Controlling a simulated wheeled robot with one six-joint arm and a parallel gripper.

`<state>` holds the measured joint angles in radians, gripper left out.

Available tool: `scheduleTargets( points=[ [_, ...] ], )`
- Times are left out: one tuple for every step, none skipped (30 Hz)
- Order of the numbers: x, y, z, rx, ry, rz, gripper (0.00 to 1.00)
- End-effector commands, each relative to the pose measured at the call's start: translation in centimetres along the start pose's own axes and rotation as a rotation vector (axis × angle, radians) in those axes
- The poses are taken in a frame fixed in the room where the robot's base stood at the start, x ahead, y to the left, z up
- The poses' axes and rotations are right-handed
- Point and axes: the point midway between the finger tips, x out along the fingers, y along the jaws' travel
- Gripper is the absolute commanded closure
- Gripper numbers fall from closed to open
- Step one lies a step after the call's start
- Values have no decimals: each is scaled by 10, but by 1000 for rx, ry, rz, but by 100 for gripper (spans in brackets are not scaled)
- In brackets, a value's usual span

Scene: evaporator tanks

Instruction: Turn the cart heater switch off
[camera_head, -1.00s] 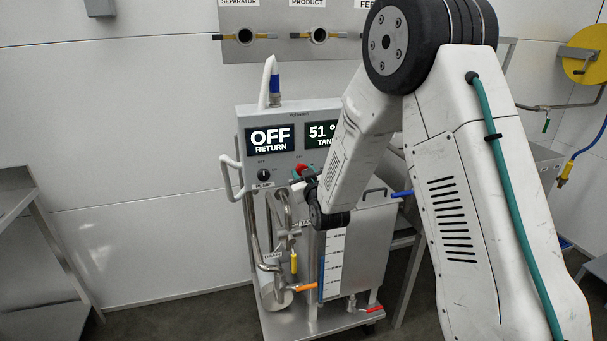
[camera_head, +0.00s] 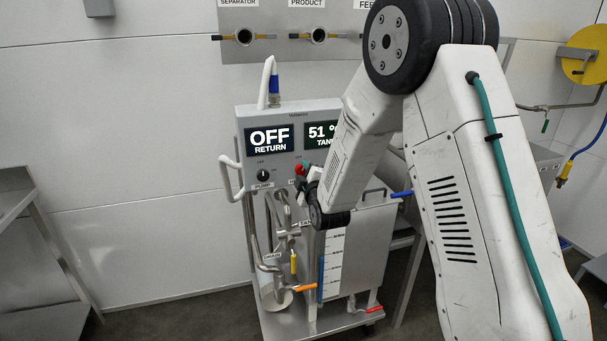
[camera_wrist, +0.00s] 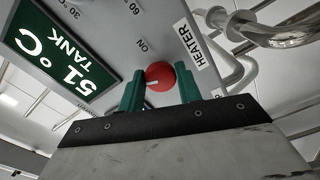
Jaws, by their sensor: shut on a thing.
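The cart heater switch is a round red knob (camera_wrist: 160,74) on the cart's grey panel, with a small white mark on its lower left side in the wrist view. The HEATER label (camera_wrist: 188,46) is beside it, and the word ON is printed near it. My gripper (camera_wrist: 160,88) is shut on the red knob, one green finger on each side. In the head view, my gripper (camera_head: 304,169) is at the panel under the TANK display, and my arm partly hides this area.
The cart's displays read OFF RETURN (camera_head: 270,139) and 51 °C TANK (camera_wrist: 62,62). A black pump knob (camera_head: 263,175) is left of my gripper. Pipes and coloured valve handles (camera_head: 306,287) are below. A metal table (camera_head: 20,200) stands at the left.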

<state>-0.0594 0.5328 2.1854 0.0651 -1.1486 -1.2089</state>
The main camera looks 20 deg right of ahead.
Motion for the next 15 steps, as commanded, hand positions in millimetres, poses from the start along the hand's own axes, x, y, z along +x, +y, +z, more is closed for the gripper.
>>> scheduleTargets(
  points=[
    [0,0,0,-41,-1,-1,88],
    [0,0,0,-67,-1,-1,88],
    [0,0,0,-100,-1,-1,88],
    [0,0,0,-124,-1,-1,88],
    [0,0,0,-147,-1,-1,88],
    [0,0,0,-177,-1,-1,88],
    [0,0,0,-199,-1,-1,88],
    [0,0,0,-218,-1,-1,88],
    [0,0,0,-243,-1,-1,88],
    [0,0,0,-261,-1,-1,88],
    [0,0,0,-278,-1,-1,88],
    [0,0,0,-298,-1,-1,88],
    [0,0,0,-312,-1,-1,88],
    [0,0,0,-325,-1,-1,88],
    [0,0,0,-340,-1,-1,88]
  ],
)
